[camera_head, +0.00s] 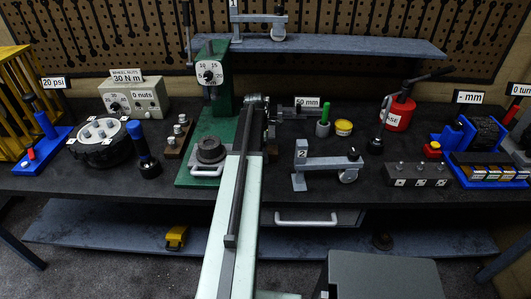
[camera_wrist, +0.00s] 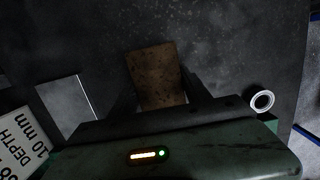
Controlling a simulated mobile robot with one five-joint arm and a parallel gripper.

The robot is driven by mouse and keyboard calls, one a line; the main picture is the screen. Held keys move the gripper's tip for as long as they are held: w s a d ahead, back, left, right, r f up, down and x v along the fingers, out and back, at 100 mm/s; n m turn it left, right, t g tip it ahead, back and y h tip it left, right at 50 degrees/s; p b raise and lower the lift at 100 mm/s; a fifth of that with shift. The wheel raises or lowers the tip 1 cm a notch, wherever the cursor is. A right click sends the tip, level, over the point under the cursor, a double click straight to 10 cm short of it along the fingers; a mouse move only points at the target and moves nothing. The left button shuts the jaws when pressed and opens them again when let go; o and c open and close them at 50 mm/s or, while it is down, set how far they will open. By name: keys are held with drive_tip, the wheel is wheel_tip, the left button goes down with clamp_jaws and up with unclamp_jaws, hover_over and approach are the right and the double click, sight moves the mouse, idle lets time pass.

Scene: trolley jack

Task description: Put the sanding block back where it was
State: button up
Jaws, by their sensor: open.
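A brown, dark-speckled block, which looks like the sanding block (camera_wrist: 157,66), lies on a dark grey surface in the wrist view. My gripper (camera_wrist: 158,82) is open, with one dark finger on each side of the block's near part. I cannot tell whether either finger touches it. The gripper's body hides the block's near end. In the head view I cannot make out the block, and the gripper is hard to pick out among the dark parts at the middle of the bench.
A pale plate (camera_wrist: 66,98), a DEPTH 10 mm sign (camera_wrist: 22,145) and a white-rimmed ring (camera_wrist: 262,101) lie around the gripper. On the bench stand a green press (camera_head: 222,100), a red jack (camera_head: 399,112), a grey caster bracket (camera_head: 325,164) and a bolt block (camera_head: 415,174).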

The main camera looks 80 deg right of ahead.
drive_tip(key=shift+a, duration=0.15)
wheel_tip(320, 180, up, 13)
drive_tip(key=w+p, duration=0.2)
drive_tip(key=p, duration=1.1)
drive_tip(key=shift+f, duration=0.1)
